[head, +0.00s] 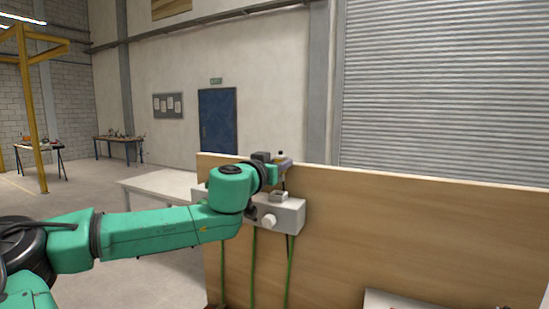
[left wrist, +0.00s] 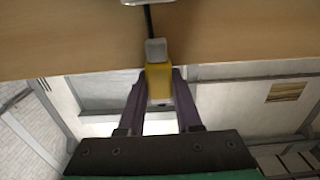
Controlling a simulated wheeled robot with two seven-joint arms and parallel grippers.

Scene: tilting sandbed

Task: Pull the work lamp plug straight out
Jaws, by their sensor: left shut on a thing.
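My left gripper (head: 281,157) is up by the top edge of the wooden panel, above a grey box. In the left wrist view its two dark fingers (left wrist: 160,100) are shut on a yellow plug (left wrist: 158,76). The plug has a grey collar and a black cable running toward the panel. No socket shows around the plug in that view. The grey socket box (head: 290,216) is fixed to the panel, with a round white part (head: 268,221) and a dark part (head: 251,212) on its front. My arm hides the box's left part. My right gripper is not in view.
The wooden panel (head: 400,230) stands upright across the right half. Green cables (head: 289,270) hang from the box. A white table (head: 160,185) stands behind the panel. A pale object (head: 390,300) shows at the bottom right.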

